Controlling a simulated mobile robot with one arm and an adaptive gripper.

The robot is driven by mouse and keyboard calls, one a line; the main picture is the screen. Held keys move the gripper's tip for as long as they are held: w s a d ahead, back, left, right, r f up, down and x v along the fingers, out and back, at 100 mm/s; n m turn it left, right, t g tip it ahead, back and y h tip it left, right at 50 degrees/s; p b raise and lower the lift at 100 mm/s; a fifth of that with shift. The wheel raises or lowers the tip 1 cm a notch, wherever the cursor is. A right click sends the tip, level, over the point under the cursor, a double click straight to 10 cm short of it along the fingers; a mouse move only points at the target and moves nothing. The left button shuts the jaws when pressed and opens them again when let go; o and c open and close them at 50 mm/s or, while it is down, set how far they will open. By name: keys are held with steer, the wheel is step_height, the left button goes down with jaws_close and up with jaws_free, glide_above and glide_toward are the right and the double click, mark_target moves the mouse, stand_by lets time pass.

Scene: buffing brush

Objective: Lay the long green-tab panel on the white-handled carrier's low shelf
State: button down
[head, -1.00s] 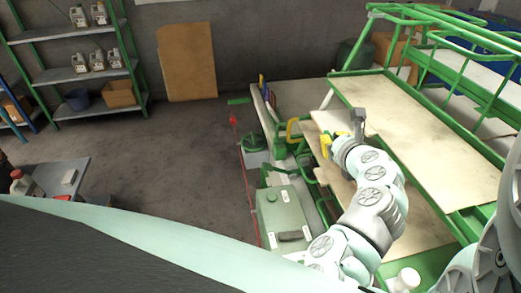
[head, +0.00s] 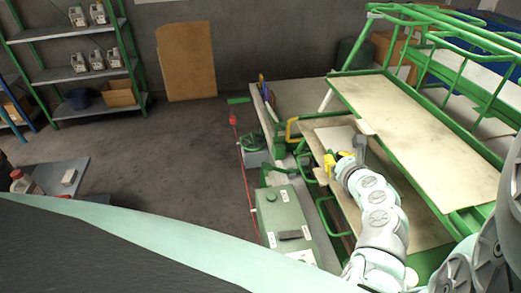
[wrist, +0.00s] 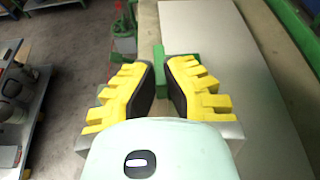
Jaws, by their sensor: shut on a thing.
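My gripper (wrist: 160,82) has yellow, dark-padded fingers closed around a green tab (wrist: 161,62) in the wrist view. The long panel (wrist: 222,65) is pale grey-white and stretches away to the right of the tab. In the head view my gripper (head: 333,163) is over the carrier's low shelf (head: 313,132), a brown board under the upper shelf. The panel (head: 338,138) shows there as a pale patch, partly hidden by my arm and the upper shelf. I cannot tell whether it touches the low shelf. The carrier's green frame has a white post (head: 327,101) at its far left corner.
The upper shelf (head: 425,135) overhangs the low shelf on the right. A green box (head: 285,222) and a yellow handle (head: 291,129) stand left of the carrier. A storage rack (head: 80,72) stands at the back left. Open floor (head: 170,150) lies between.

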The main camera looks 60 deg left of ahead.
steer(key=c, duration=1.1)
jaws_free()
steer(key=shift+s, duration=0.1)
steer(key=shift+c, duration=0.2)
steer(key=shift+b+v, duration=1.35)
steer(key=shift+v, duration=4.65)
